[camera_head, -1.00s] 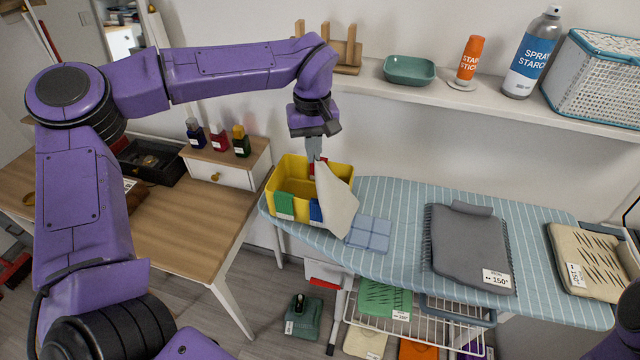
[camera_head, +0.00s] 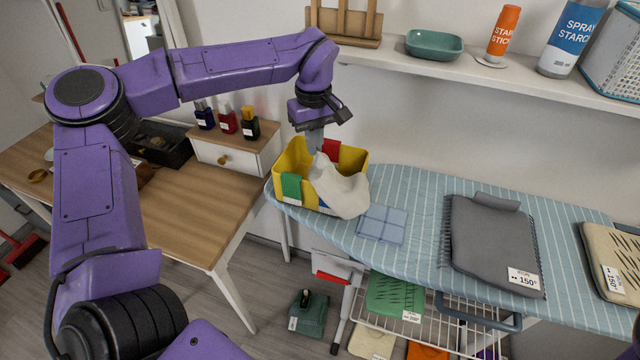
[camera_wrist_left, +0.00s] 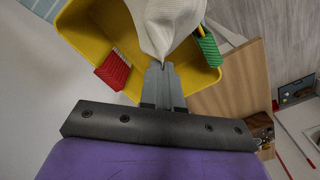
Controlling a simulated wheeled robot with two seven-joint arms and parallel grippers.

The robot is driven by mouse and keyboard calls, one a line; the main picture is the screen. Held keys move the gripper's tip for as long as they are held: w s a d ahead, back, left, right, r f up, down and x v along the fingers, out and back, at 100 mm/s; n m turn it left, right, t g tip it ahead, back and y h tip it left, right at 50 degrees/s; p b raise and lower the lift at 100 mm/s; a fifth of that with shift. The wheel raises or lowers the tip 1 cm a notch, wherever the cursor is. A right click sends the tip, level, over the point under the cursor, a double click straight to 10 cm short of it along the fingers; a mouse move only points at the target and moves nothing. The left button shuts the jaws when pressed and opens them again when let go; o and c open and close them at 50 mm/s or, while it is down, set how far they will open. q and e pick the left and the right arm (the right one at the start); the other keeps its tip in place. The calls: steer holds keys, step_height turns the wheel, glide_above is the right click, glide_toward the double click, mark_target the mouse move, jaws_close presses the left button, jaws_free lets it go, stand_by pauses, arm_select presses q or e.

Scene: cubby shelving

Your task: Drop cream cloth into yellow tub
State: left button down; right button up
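The cream cloth (camera_head: 343,192) hangs bunched over the tub's near right side, partly inside and partly outside. My left gripper (camera_head: 315,152) points down into the tub. In the left wrist view its fingertips (camera_wrist_left: 165,68) are closed together on a pinch of the cream cloth (camera_wrist_left: 167,18), above the yellow tub (camera_wrist_left: 82,45). My right gripper is not in view.
A folded blue cloth (camera_head: 382,224) lies right of the tub, and a grey folded garment (camera_head: 490,245) lies farther right on the ironing board (camera_head: 425,203). A wooden desk (camera_head: 185,220) with bottles stands at left. A shelf (camera_head: 480,78) runs behind.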

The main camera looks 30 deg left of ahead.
arm_select(q)
steer(key=shift+r, duration=0.1)
jaws_free()
step_height(320, 180, up, 6)
steer(key=p, duration=0.6)
steer(key=shift+f, duration=0.25)
stand_by(0.4)
step_height(320, 180, up, 10)
steer(key=shift+r+b, duration=0.25)
steer(key=shift+b, duration=0.05)
